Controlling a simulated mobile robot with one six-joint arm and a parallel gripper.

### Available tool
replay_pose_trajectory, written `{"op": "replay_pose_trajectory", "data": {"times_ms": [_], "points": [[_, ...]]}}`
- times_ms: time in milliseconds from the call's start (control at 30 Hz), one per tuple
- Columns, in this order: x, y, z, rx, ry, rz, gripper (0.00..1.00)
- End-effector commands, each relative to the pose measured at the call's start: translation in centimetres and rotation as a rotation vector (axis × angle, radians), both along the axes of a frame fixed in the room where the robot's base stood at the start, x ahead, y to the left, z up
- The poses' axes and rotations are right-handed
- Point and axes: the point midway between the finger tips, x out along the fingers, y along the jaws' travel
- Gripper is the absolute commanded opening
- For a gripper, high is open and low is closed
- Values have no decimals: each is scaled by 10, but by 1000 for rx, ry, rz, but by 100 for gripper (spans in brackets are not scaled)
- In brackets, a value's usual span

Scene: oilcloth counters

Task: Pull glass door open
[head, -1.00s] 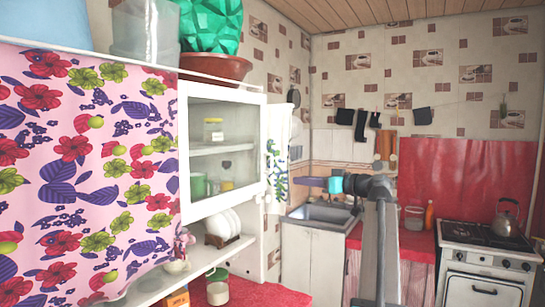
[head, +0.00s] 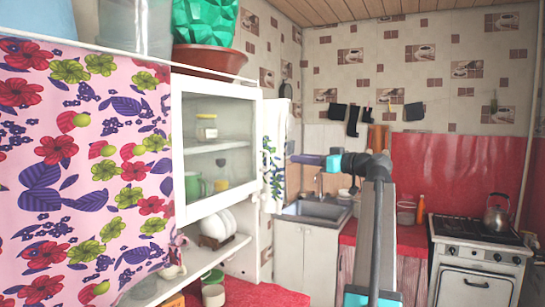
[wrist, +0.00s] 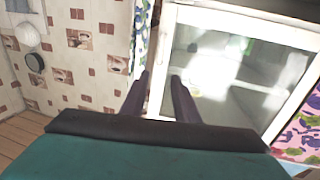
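The glass door (head: 219,209) has a white frame and clear panes on the wall cabinet in the head view. It looks closed, with jars and mugs behind the glass. The wrist view shows its white frame (wrist: 240,28) up close, tilted, with bright reflections on the glass. My gripper (head: 291,158) is to the right of the door, its dark fingers pointing left towards it. In the wrist view my gripper (wrist: 160,75) has its two fingers apart, with the door's near frame edge beyond the gap. I see no contact, and no handle can be made out.
A patterned towel (head: 273,150) hangs just right of the door. A pink flowered curtain (head: 85,170) covers the cabinet's left. A brown pot (head: 210,60) stands on top. A sink (head: 315,212) and stove (head: 478,255) are behind and right.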

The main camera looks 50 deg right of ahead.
Motion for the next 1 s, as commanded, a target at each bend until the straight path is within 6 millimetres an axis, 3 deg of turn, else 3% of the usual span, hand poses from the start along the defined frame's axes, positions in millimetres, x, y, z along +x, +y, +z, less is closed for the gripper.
{"op": "replay_pose_trajectory", "data": {"times_ms": [267,1000], "points": [[26,1,2,2,1,-1,28],[123,8,1,1,1,-3,28]]}}
